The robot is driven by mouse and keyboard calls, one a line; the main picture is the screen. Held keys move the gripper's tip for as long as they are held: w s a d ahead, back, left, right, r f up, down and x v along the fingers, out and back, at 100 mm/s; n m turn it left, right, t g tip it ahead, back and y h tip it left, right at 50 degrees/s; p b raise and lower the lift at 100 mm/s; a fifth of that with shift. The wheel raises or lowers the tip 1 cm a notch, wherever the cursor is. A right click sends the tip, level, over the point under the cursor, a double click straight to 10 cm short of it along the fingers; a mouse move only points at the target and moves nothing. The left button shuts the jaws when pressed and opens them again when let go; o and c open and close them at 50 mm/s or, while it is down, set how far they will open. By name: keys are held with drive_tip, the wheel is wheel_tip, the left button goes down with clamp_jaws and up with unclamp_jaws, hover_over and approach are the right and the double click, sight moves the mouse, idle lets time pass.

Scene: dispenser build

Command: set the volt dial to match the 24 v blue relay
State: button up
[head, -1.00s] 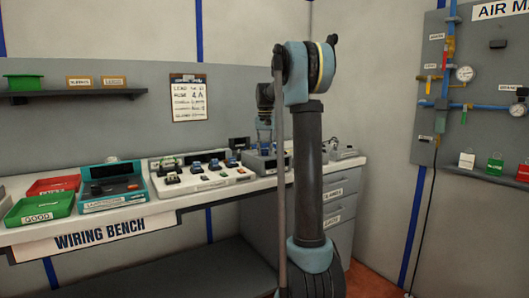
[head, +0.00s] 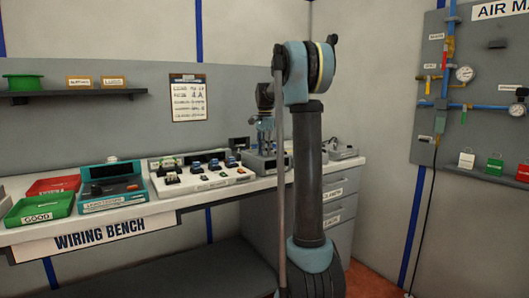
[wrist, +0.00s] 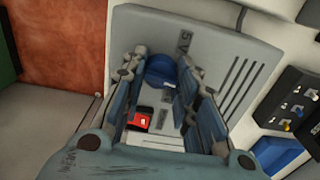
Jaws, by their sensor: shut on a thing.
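The blue volt dial (wrist: 160,70) sits on the sloping grey face of a tester box (wrist: 225,40) in the wrist view. My gripper (wrist: 159,72) is shut on the dial, with one finger on each side. In the head view my gripper (head: 265,138) reaches down to the tester box (head: 264,162) at the bench's right part. Small blue relays (head: 231,163) stand on the white tray left of it; their voltage labels cannot be read.
A red switch (wrist: 141,118) lies between my fingers on the tester. The white parts tray (head: 200,180), a teal device (head: 112,190) and a green bin (head: 40,207) line the bench to the left. A clipboard (head: 189,98) hangs on the wall behind.

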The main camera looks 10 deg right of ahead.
drive_tip(key=m, duration=0.5)
drive_tip(key=shift+w+a+m, duration=0.1)
drive_tip(key=shift+m, duration=0.2)
drive_tip(key=m, duration=0.4)
drive_tip(key=shift+m, duration=0.3)
drive_tip(key=o, duration=1.1)
wheel_tip(320, 180, up, 12)
drive_tip(key=shift+f, duration=0.1)
